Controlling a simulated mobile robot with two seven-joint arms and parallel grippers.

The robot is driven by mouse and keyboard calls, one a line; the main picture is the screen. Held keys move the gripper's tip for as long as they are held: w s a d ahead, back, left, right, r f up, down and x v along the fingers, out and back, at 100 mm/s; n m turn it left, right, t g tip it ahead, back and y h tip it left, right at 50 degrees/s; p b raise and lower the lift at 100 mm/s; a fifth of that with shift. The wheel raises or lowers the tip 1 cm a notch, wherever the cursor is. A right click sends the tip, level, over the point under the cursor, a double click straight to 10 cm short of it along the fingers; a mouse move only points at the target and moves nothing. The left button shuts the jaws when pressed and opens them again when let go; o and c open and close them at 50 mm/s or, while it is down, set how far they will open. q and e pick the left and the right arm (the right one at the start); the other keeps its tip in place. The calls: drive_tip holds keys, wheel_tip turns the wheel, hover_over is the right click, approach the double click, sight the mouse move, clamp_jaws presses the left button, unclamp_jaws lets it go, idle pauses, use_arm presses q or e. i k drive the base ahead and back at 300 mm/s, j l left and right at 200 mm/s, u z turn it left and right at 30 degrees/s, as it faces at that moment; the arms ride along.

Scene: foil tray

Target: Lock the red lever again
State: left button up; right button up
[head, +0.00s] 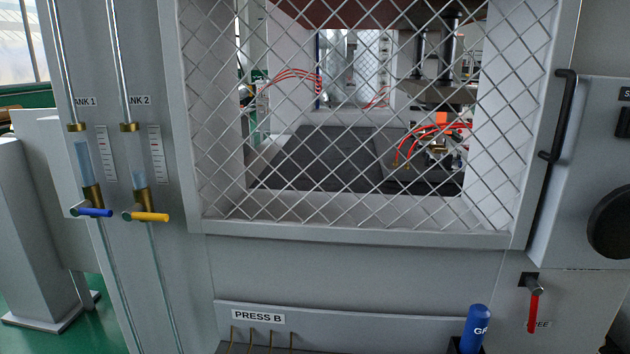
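The red lever (533,311) is on the grey machine front at the lower right. It hangs almost straight down from a dark pivot mount (529,281). Its lower end partly covers a label of which "REE" shows. Neither of my grippers can be made out in the head view.
A mesh guard door (360,237) with a black handle (558,115) is above the lever. A blue cylinder (477,322) stands left of the lever in a dark holder. Blue (94,212) and yellow (150,217) valve handles are at the left. Several thin rods rise below the "PRESS B" label (258,317).

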sight(534, 289)
drive_tip(key=z, duration=1.2)
drive_tip(key=k+l, duration=0.05)
